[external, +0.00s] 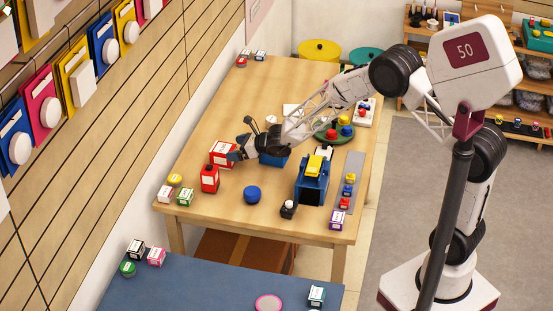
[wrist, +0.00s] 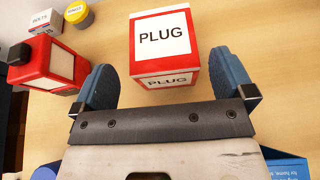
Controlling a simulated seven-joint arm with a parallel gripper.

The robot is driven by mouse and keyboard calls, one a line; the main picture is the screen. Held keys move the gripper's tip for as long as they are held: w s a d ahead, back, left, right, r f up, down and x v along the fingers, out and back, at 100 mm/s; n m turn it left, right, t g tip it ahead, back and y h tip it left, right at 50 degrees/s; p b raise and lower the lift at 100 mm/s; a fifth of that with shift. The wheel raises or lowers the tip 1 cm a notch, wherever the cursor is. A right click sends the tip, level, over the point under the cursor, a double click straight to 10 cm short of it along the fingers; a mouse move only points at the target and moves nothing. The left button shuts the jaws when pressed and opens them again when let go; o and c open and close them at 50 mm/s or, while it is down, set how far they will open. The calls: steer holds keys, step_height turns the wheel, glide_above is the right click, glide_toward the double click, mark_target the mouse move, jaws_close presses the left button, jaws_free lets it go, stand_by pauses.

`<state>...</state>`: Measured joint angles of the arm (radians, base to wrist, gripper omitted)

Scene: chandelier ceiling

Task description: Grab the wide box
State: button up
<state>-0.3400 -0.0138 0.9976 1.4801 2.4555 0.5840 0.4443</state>
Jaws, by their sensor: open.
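The wide box is a red box with a white PLUG label (wrist: 165,38), lying on the wooden table at the top middle of the wrist view. It also shows in the external view (external: 221,152), at the left side of the table. My gripper (wrist: 162,62) is open, with its two blue fingers apart. The box's near end lies between the fingertips; the right finger is close along its right side, and a gap shows at the left finger. I cannot tell whether the right finger touches it. In the external view my gripper (external: 238,153) is low beside the box.
A red container with a black cap (wrist: 50,65) stands close left of the left finger. A yellow tin (wrist: 79,14) and a small NUTS box (wrist: 45,21) lie beyond it. A blue box (wrist: 287,166) is at the lower right. A blue disc (external: 252,194) lies near the table's front.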

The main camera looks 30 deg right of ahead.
mark_target(231, 149)
steer(key=shift+f+x, duration=0.2)
steer(key=shift+x, duration=2.3)
steer(key=shift+d, duration=0.1)
steer(key=shift+c, duration=0.3)
steer(key=c, duration=0.8)
steer(key=shift+r, duration=5)
